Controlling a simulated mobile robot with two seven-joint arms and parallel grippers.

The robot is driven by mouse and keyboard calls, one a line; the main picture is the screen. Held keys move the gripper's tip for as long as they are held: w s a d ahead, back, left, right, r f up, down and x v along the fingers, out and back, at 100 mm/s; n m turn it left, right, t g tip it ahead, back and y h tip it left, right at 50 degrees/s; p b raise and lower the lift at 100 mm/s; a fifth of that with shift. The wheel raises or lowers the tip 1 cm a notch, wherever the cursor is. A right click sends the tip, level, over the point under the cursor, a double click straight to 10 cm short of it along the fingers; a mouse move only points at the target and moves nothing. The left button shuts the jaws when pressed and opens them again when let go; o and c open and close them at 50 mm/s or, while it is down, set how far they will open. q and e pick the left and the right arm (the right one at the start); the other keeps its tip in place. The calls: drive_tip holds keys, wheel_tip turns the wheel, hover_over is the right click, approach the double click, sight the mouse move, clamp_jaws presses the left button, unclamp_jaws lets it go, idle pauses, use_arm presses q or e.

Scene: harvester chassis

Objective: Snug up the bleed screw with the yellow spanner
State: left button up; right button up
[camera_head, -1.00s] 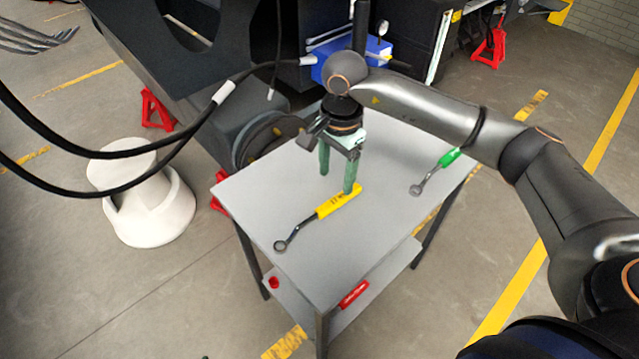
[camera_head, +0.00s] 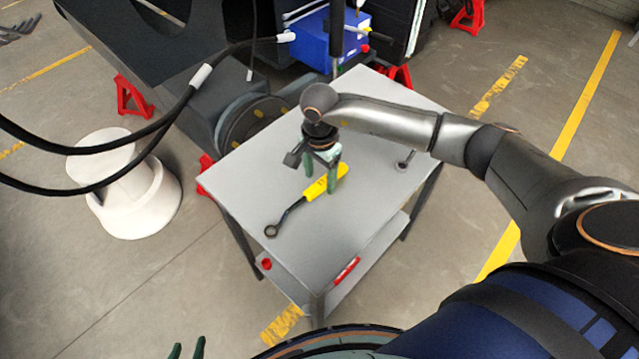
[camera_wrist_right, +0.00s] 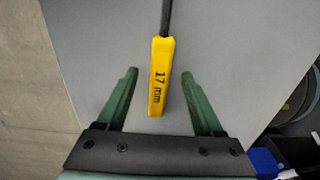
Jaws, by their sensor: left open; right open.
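The yellow spanner (camera_head: 325,184) lies on the grey table, its dark ring end (camera_head: 271,231) toward the table's near left edge. My right gripper (camera_head: 320,180) is open and points down at the handle. In the right wrist view its green fingers (camera_wrist_right: 160,73) stand on either side of the handle, with a gap on both sides. My left gripper (camera_head: 187,348) shows only its green fingertips at the bottom edge, open and empty. I cannot make out the bleed screw.
The grey table (camera_head: 255,180) is otherwise mostly clear. Black hoses (camera_head: 150,150) hang at left, above a white stool (camera_head: 135,195). A blue box (camera_head: 315,40) stands behind the table.

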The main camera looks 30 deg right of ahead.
drive_tip(key=shift+f, duration=0.85)
drive_tip(key=shift+c, duration=0.3)
clamp_jaws()
idle(0.5)
